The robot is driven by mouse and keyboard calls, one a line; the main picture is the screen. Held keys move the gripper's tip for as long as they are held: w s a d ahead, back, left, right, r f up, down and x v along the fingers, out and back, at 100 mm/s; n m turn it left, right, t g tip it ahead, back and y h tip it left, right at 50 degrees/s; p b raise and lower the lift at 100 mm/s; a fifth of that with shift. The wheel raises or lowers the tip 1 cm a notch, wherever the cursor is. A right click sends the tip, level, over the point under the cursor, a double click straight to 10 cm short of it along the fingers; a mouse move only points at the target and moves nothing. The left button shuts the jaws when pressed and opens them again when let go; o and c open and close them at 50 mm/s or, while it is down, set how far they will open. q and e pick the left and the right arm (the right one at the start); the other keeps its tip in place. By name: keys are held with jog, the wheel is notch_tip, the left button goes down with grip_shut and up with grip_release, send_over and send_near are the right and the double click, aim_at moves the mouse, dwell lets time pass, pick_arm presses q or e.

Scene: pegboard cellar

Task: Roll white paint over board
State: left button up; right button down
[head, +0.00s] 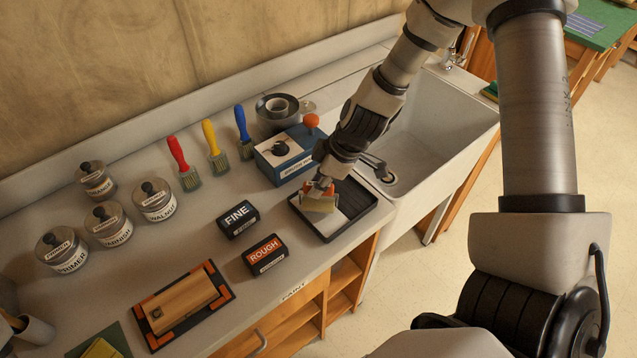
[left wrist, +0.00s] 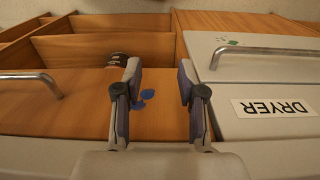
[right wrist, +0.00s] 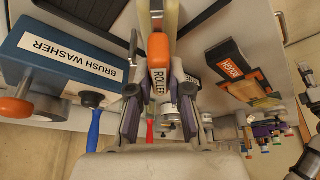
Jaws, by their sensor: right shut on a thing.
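My right gripper (head: 326,180) is shut on the roller (head: 320,202), whose head is over the black paint tray (head: 345,233). White paint shows in the tray beside the roller; I cannot tell whether the roller touches it. In the right wrist view the roller's orange handle (right wrist: 158,52), labelled ROLLER, lies between the fingers (right wrist: 158,100). The wooden board (head: 178,303) lies flat on a black and orange mat at the front left of the counter. My left gripper (left wrist: 158,78) is open and empty, facing the cabinet fronts.
A blue brush washer (head: 285,155) stands behind the tray, and a sink (head: 440,125) lies right of it. FINE (head: 238,220) and ROUGH (head: 264,256) blocks sit between tray and board. Several jars (head: 108,222) and brushes (head: 215,148) stand farther back.

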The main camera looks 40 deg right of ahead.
jog(key=shift+s, duration=0.25)
jog(key=shift+w+f+b, duration=0.15)
jog(key=shift+f+b, duration=0.1)
jog(key=shift+b, duration=0.1)
jog(key=shift+f, duration=0.2)
dwell(1.1)
notch_tip(320, 180, up, 7)
jog(key=p, duration=0.6)
dwell(0.3)
